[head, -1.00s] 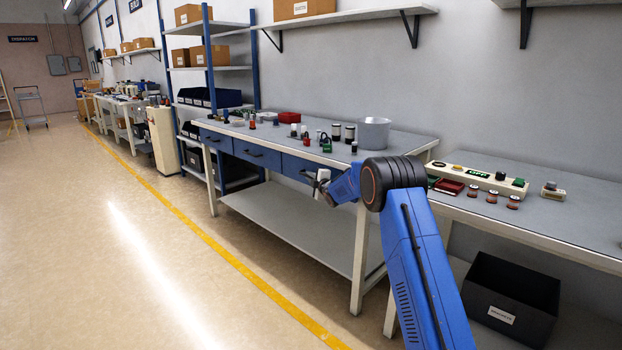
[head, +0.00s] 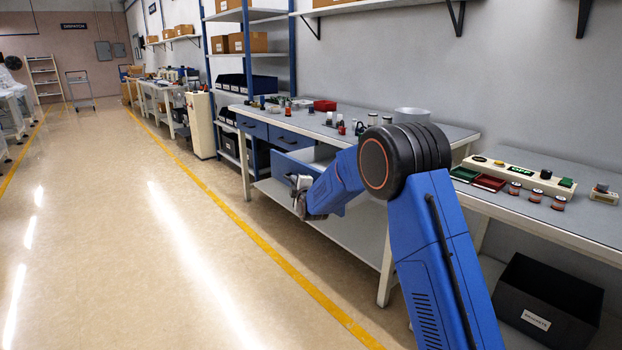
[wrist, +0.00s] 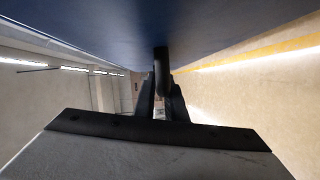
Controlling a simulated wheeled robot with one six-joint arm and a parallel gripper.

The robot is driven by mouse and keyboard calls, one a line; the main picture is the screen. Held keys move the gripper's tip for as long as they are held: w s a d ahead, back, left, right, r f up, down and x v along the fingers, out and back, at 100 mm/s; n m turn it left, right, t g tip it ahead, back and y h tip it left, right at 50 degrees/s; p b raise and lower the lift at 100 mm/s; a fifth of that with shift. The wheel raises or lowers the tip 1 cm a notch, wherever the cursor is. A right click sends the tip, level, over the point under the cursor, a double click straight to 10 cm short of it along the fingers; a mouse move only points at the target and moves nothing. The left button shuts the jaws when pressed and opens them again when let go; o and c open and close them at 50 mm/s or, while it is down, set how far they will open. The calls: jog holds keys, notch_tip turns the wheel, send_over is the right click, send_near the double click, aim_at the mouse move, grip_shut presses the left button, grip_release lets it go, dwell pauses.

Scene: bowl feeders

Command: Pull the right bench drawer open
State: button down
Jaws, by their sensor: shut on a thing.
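The right bench drawer (head: 290,167) stands out from the blue drawer row in the head view, with part of its pale inside showing. My blue arm hides its right part. My gripper (head: 301,187) is at the front of this drawer. In the wrist view the blue drawer front (wrist: 90,32) fills the top, and my gripper's dark fingers (wrist: 160,105) are shut on the dark handle (wrist: 161,65). The handle's far end is hidden between the fingers.
Another bench (head: 590,218) stands at right, with a black box (head: 545,300) below. The floor left of the bench is clear.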

jog(key=shift+s+a+f, duration=0.1)
jog(key=shift+s+a, duration=0.7)
jog(key=shift+a, duration=0.25)
jog(key=shift+s+a, duration=0.75)
jog(key=shift+a, duration=0.3)
jog(key=c, duration=1.8)
grip_release()
jog(key=v, duration=1.7)
jog(key=shift+s, duration=0.25)
